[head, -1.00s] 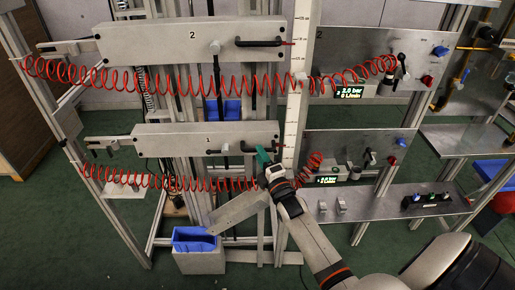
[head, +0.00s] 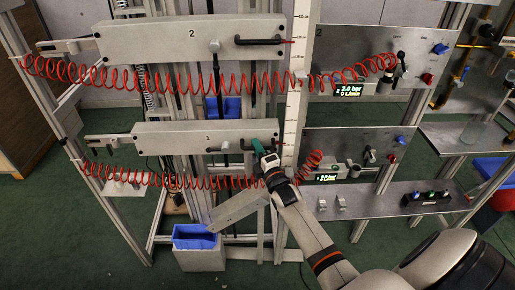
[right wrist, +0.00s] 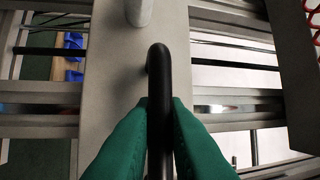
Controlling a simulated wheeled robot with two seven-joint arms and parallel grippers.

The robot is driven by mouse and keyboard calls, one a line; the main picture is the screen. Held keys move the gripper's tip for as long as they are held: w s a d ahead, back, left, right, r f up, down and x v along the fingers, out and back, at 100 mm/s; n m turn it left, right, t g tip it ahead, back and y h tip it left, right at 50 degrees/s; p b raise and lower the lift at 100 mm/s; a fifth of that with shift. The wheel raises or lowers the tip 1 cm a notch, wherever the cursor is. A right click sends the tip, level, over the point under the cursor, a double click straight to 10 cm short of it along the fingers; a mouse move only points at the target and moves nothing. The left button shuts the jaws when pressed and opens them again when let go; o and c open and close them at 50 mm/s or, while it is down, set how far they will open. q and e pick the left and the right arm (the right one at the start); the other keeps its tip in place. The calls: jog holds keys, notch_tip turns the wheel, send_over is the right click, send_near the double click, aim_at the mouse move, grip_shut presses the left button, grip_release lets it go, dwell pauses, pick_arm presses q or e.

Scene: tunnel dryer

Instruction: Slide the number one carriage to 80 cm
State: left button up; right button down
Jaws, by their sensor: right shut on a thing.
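The number one carriage (head: 175,139) is a long light-grey beam marked "1" in the lower row in the head view. A black bar handle (right wrist: 159,65) stands out from its face. The green fingers of my right gripper (head: 259,149) are at the carriage's right end. In the right wrist view, these fingers (right wrist: 160,115) are shut on the handle from both sides. A pale round knob (right wrist: 139,12) sits on the carriage beyond the handle. A white upright scale (head: 293,125) stands at the carriage's right end; its figures are too small to read. My left gripper is not in view.
The number two carriage (head: 150,40) is above. Red coiled hoses (head: 150,80) hang across both rows. Grey panels with valves and displays stand to the right (head: 345,143). A grey bin with a blue liner (head: 200,258) stands below. A shelf (head: 420,188) juts out at lower right.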

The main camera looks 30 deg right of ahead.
notch_tip(320, 180, down, 17)
jog(key=b, duration=1.4)
jog(key=shift+s+a+f, duration=0.1)
jog(key=c, duration=1.5)
grip_release()
jog(key=shift+o, duration=0.2)
jog(key=shift+r, duration=0.25)
jog(key=v, duration=1.2)
